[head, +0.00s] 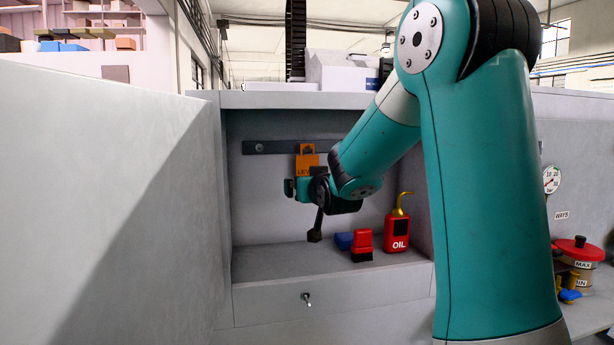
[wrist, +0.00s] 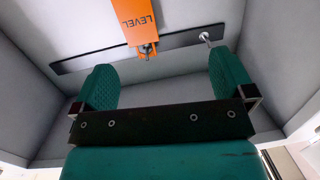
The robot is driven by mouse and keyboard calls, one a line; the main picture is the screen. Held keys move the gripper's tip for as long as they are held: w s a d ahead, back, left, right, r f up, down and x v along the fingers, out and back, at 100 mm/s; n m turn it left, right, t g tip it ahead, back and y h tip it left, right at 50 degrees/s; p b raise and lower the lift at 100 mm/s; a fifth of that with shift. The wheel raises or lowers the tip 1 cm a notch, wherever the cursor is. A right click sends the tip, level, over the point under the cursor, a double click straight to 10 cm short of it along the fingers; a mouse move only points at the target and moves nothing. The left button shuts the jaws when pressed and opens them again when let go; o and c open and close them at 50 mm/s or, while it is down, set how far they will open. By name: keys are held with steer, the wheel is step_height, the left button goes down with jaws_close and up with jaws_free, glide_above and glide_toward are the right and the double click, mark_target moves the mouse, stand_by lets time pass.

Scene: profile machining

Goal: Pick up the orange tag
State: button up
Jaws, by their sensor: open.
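The orange tag (head: 307,160) hangs on a dark rail at the back wall of a grey recess. In the wrist view the orange tag (wrist: 136,20) shows the word LEVEL and lies beyond the fingers, between their lines, nearer the upper middle. Its far end is cut off by the picture edge there. My gripper (wrist: 157,80) is open, with its two teal fingers spread and nothing between them. In the head view my gripper (head: 297,188) is just in front of and below the tag and covers its lower part. I cannot tell whether they touch.
The dark rail (head: 270,147) has a peg (wrist: 205,38) beside the tag. A red oil can (head: 397,233), a red and black object (head: 363,245) and a blue block (head: 344,240) stand on the shelf floor. Side walls bound the recess; the shelf's left floor is clear.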

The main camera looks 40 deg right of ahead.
steer(key=h, duration=0.2)
glide_toward(308, 165)
steer(key=shift+m+t, duration=0.3)
steer(key=shift+m, duration=0.1)
steer(key=p+x, duration=0.4)
steer(key=p, duration=0.1)
steer(key=shift+w+d+f+p, duration=0.1)
steer(key=shift+d+f+p, duration=0.1)
steer(key=shift+p, duration=0.15)
steer(key=shift+w+d, duration=0.25)
steer(key=shift+w, duration=0.15)
steer(key=p+x, duration=0.4)
steer(key=shift+w+r, duration=0.1)
steer(key=shift+r, duration=0.05)
steer(key=shift+w+d, duration=0.25)
steer(key=shift+w, duration=0.2)
steer(key=c, duration=0.9)
